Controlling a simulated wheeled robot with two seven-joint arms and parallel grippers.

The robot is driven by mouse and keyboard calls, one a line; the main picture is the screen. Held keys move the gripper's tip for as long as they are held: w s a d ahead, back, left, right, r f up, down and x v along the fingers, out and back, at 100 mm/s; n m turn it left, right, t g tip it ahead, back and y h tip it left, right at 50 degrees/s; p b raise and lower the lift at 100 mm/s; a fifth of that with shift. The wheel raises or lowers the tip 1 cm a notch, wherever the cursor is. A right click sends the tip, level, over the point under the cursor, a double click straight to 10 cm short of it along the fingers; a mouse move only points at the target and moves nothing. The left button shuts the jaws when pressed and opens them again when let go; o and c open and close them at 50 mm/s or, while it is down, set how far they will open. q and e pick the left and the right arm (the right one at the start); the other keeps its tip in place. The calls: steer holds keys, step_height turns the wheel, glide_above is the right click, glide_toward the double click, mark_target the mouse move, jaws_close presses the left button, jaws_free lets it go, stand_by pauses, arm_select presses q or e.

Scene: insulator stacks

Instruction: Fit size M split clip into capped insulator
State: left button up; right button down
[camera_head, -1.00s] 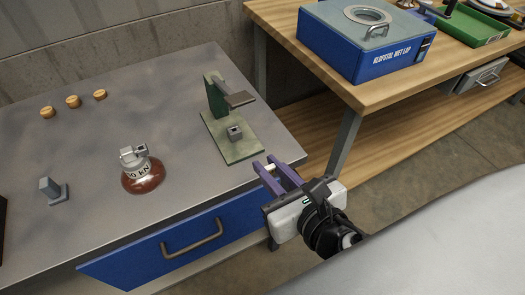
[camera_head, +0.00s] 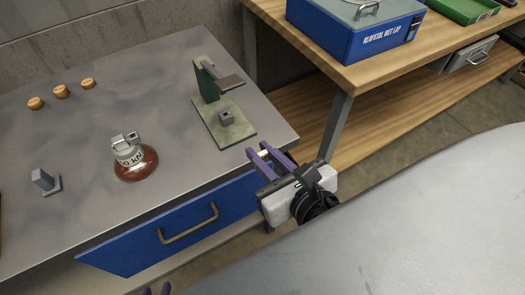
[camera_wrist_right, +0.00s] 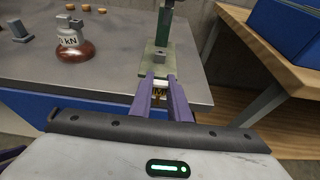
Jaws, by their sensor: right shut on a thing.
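The capped insulator (camera_head: 137,168) stands on the grey bench, red-brown below with a grey cap marked "kN" and a squared socket on top. It also shows at the upper left in the right wrist view (camera_wrist_right: 78,50). My right gripper (camera_head: 266,155) is shut on the small pale split clip (camera_wrist_right: 160,83), beyond the bench's front right corner and well right of the insulator. A yellow mark with an "M" shows below the clip between the fingers. My left gripper (camera_head: 156,290) barely enters at the bottom edge; its two purple tips stand apart, the rest cut off.
A green stand (camera_head: 222,118) with an upright post, an arm and a small square block is on the bench's right side. A grey bracket (camera_head: 45,182) stands left of the insulator. Several tan round pieces (camera_head: 60,92) lie behind. A blue box (camera_head: 355,35) sits on the wooden table.

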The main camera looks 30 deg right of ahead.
steer(key=shift+d, duration=0.1)
steer(key=d, duration=0.8)
steer(key=shift+w+p, duration=0.15)
steer(key=shift+p, duration=0.3)
steer(key=shift+a, duration=0.1)
